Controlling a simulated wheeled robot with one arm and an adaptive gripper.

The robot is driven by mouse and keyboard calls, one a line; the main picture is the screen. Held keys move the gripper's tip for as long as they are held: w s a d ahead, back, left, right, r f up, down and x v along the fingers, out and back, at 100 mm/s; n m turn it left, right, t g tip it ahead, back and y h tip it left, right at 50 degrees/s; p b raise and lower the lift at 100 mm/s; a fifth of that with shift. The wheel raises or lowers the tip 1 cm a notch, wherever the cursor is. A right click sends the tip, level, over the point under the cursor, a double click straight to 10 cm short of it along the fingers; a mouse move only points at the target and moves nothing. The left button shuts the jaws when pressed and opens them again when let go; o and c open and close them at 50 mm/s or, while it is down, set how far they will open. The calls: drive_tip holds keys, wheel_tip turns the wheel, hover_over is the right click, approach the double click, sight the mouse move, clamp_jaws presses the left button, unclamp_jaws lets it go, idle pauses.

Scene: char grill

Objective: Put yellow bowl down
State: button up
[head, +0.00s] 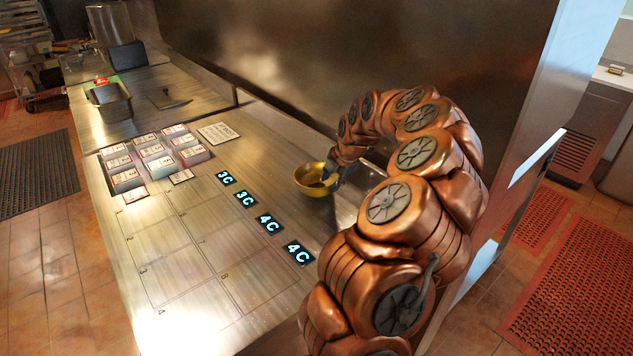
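The yellow bowl (309,181) is in the head view, at the right side of the steel counter near its back edge. It looks upright, with its open side up. My gripper (327,178) is at the bowl's right rim, at the end of my copper-coloured arm. The fingers are small and partly hidden by the arm and bowl, so I cannot tell how far they are closed. I also cannot tell whether the bowl touches the counter.
The steel counter (215,235) has a marked, numbered grid that is clear. Glowing labels (268,224) lie in front of the bowl. Several labelled boxes (158,157) and a flat card (217,133) sit further left. A steel wall rises behind.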

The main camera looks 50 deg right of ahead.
sight(328, 186)
drive_tip(key=shift+p+x, duration=0.7)
drive_tip(key=shift+x, duration=1)
clamp_jaws()
